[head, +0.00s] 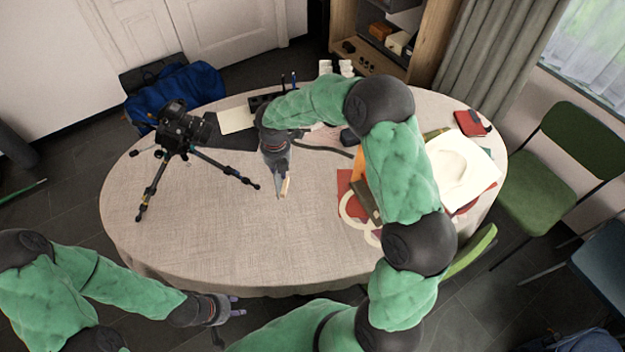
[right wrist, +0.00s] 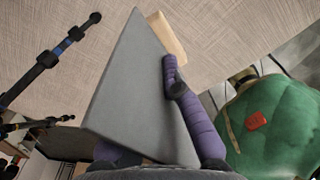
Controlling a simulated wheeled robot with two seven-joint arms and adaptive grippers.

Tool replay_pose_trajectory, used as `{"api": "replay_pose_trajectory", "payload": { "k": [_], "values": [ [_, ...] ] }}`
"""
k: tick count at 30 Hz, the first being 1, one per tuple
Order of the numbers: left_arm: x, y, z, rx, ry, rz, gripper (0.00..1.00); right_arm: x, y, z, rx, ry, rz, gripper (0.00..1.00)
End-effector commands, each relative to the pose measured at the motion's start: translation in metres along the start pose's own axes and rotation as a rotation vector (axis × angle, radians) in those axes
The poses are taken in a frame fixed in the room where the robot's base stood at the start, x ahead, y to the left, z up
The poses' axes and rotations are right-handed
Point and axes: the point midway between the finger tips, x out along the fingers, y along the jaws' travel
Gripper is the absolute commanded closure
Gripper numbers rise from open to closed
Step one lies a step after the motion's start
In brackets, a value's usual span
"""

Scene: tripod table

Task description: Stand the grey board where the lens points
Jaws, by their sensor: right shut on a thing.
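The grey board (right wrist: 148,95) fills the middle of the right wrist view, tilted, with a light wooden piece (right wrist: 168,38) at its far edge. My right gripper (right wrist: 172,85) is shut on the board. In the head view, my right gripper (head: 279,172) points down over the middle of the table, and the board shows only as a thin, nearly edge-on sliver (head: 284,187). The black camera (head: 180,124) stands on its tripod at the table's left, its lens (head: 208,131) facing right, towards the held board's side. My left gripper (head: 236,305) is open and empty, off the table's front edge.
The oval cloth-covered table (head: 220,240) is clear at its front and centre. Red and orange papers (head: 347,185) and a white sheet (head: 462,170) lie on the right. Tripod legs (head: 225,168) spread over the left.

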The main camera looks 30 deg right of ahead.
Motion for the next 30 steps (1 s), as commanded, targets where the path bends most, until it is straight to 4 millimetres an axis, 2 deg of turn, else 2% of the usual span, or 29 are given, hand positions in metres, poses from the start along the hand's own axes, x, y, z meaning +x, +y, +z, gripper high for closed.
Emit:
{"api": "replay_pose_trajectory", "payload": {
  "k": [12, 15, 21, 30],
  "values": [
    [0.014, -0.005, -0.001, 0.000, 0.000, 0.000, 0.60, 0.040, -0.069, 0.051, 0.007, 0.001, -0.001, 1.00],
    [0.018, -0.006, -0.001, 0.000, 0.001, 0.000, 0.60, 0.059, -0.080, 0.059, 0.005, 0.003, -0.002, 1.00],
    [0.023, -0.008, -0.001, 0.000, 0.001, 0.000, 0.60, 0.082, -0.096, 0.072, 0.003, 0.000, 0.000, 1.00],
    [0.026, -0.009, -0.001, 0.000, 0.001, 0.000, 0.60, 0.099, -0.107, 0.080, 0.003, 0.001, -0.001, 1.00]
  ]
}}
